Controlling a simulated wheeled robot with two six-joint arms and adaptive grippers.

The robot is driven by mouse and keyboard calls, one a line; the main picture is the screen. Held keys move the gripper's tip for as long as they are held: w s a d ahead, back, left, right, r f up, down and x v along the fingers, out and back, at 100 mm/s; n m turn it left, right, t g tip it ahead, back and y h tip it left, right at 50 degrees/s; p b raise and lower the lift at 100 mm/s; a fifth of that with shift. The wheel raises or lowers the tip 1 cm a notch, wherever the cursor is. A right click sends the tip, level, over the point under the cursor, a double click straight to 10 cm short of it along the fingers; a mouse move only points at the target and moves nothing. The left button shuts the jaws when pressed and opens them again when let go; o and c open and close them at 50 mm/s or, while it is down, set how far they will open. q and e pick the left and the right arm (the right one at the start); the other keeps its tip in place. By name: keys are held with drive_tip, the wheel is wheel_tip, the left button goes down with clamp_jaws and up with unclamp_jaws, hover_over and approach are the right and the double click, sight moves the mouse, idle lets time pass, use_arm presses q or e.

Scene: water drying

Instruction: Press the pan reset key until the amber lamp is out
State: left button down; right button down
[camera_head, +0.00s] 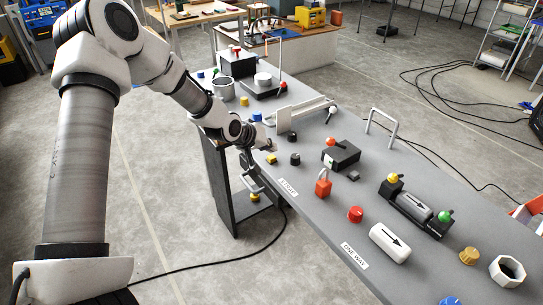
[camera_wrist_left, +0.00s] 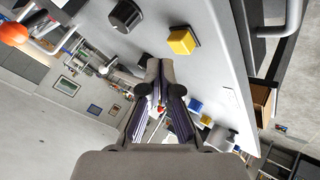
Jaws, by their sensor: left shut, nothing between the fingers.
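My left gripper (camera_head: 266,146) is at the near-left edge of the grey bench and looks shut and empty; its closed fingers also show in the left wrist view (camera_wrist_left: 159,80). A square yellow key (camera_head: 271,158) sits on the bench close by the fingers. In the left wrist view the yellow key (camera_wrist_left: 183,41) is up and right of the fingertips, apart from them in the picture. A yellow-topped device (camera_head: 393,179) stands farther right. I cannot tell which part is the pan reset key or the amber lamp, nor whether a lamp is lit. My right gripper is not in view.
A black knob (camera_head: 295,159) is beside the yellow key. A blue key (camera_head: 257,117), a black box (camera_head: 341,154), a red padlock (camera_head: 323,186) and a red button (camera_head: 355,214) are also on the bench. A grey handle (camera_head: 382,122) rises at the far edge.

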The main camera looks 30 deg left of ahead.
sight(270, 158)
use_arm(q)
wheel_tip(270, 158, up, 5)
drive_tip(key=p, duration=0.3)
drive_tip(key=shift+p, duration=0.3)
drive_tip(key=shift+f, duration=0.1)
idle(0.4)
